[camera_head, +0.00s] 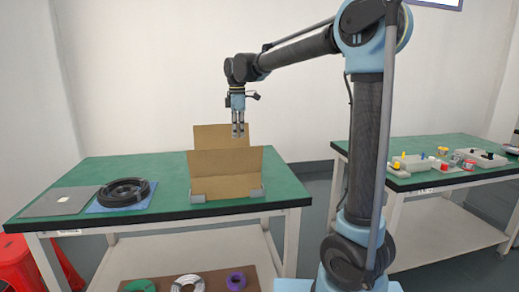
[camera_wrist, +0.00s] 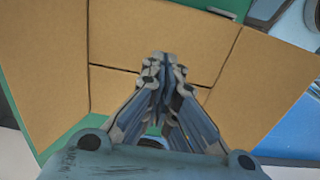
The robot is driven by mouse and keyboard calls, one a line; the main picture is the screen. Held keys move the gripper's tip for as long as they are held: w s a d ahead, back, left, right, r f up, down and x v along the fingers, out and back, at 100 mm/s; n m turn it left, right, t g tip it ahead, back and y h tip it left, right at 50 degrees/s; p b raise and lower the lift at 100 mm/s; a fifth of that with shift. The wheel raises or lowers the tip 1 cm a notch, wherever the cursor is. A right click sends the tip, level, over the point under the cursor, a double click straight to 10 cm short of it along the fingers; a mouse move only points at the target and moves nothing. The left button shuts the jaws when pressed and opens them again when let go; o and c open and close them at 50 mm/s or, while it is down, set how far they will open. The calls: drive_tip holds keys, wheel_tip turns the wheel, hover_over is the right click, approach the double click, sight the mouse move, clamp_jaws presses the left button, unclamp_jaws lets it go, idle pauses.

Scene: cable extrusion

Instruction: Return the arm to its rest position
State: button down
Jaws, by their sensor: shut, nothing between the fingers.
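My gripper (camera_head: 238,131) hangs pointing down above the open cardboard box (camera_head: 225,186) on the left green table. My arm reaches from the right across to it. In the wrist view my gripper (camera_wrist: 162,62) has its fingers together, with nothing between them. Below it, the cardboard box (camera_wrist: 130,30) shows with its flaps spread out. The fingertips look to be above the box; how far above its floor I cannot tell. The box's inside is hidden in the head view by its front flap.
The left green table (camera_head: 170,176) also holds a black coil (camera_head: 124,193) on a blue sheet and a flat grey plate (camera_head: 57,202). Cable coils (camera_head: 188,284) lie on a lower shelf. A red stool (camera_head: 18,262) stands at left. The right table (camera_head: 415,150) carries several devices. Air above the box is free.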

drive_tip(key=s+d+f+m, duration=0.2)
drive_tip(key=s+d+m, duration=0.2)
drive_tip(key=d, duration=0.4)
drive_tip(key=s+d+f+m+t, duration=0.1)
drive_tip(key=s+d+f+m, duration=0.2)
drive_tip(key=d, duration=0.5)
drive_tip(key=s+d+f+m, duration=0.1)
drive_tip(key=s+d+m, duration=0.35)
drive_tip(key=d, duration=0.45)
drive_tip(key=s+d+f+m, duration=0.4)
drive_tip(key=s+d+f, duration=0.1)
drive_tip(key=s+f, duration=0.3)
drive_tip(key=s+d+f+m+t, duration=0.1)
drive_tip(key=s+d+f+m, duration=0.4)
drive_tip(key=s+f, duration=0.3)
drive_tip(key=shift+d+f, duration=0.2)
drive_tip(key=shift+d, duration=0.25)
drive_tip(key=shift+m, duration=0.25)
drive_tip(key=shift+w+f, duration=0.2)
drive_tip(key=shift+w, duration=0.2)
